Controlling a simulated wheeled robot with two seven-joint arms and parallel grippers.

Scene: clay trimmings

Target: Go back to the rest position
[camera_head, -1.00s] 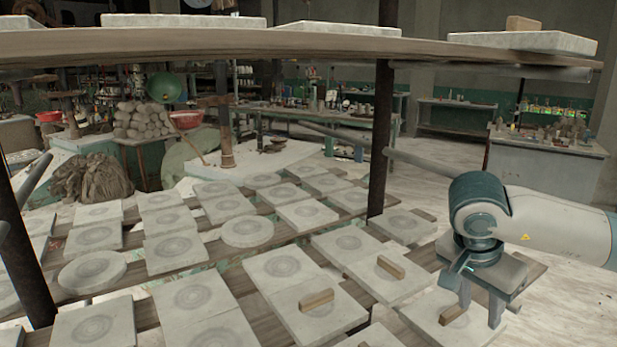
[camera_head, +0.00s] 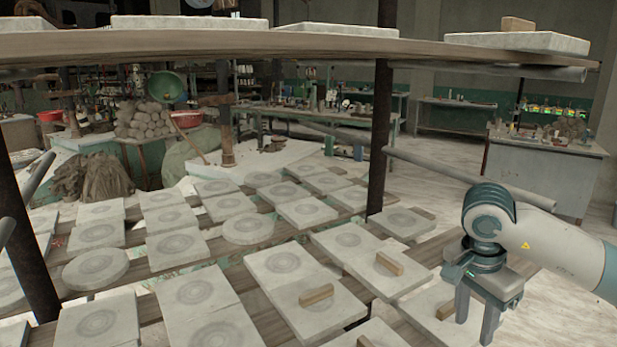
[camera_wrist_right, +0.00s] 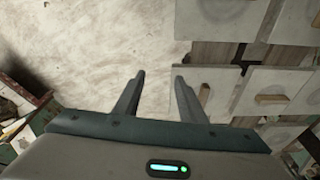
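My right gripper (camera_head: 474,325) hangs at the right of the head view, pointing down, over the right edge of the rack of slabs. In the right wrist view its two fingers (camera_wrist_right: 157,92) stand apart with nothing between them, over pale floor. A slab (camera_head: 425,305) with a small wooden block (camera_head: 447,309) on it lies just left of the gripper. The block also shows in the wrist view (camera_wrist_right: 204,94), close beside the right finger. My left gripper does not show.
Rows of grey slabs, square and round, lie on wooden boards (camera_head: 240,290). Some carry small wooden blocks (camera_head: 389,263). An upper shelf (camera_head: 300,44) crosses the top. Dark posts (camera_head: 380,140) hold the rack. The floor (camera_head: 570,310) at the right is clear.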

